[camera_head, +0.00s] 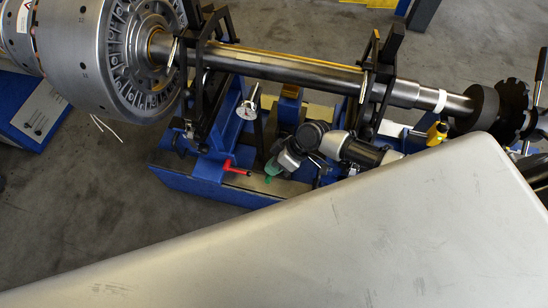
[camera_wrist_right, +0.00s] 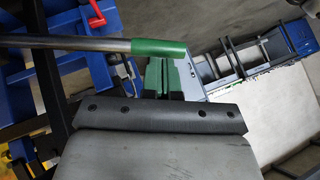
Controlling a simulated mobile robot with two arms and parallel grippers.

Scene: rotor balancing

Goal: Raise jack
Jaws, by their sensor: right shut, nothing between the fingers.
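My right gripper (camera_head: 279,165) reaches in from the right in the head view, low beside the blue machine base. A green part, seemingly of the jack (camera_head: 272,178), shows right at its fingertips. A grey metal bar (camera_wrist_right: 65,43) runs left from that green part. Whether the fingers touch it I cannot tell. The jack's lower body is hidden. My left gripper is not in view.
A steel shaft (camera_head: 290,70) with a large rotor disc (camera_head: 110,55) rests in black supports on the blue base (camera_head: 215,186). A red handle (camera_head: 238,171) sticks out left of my gripper. A large pale panel (camera_head: 380,240) fills the foreground. Grey floor lies open at left.

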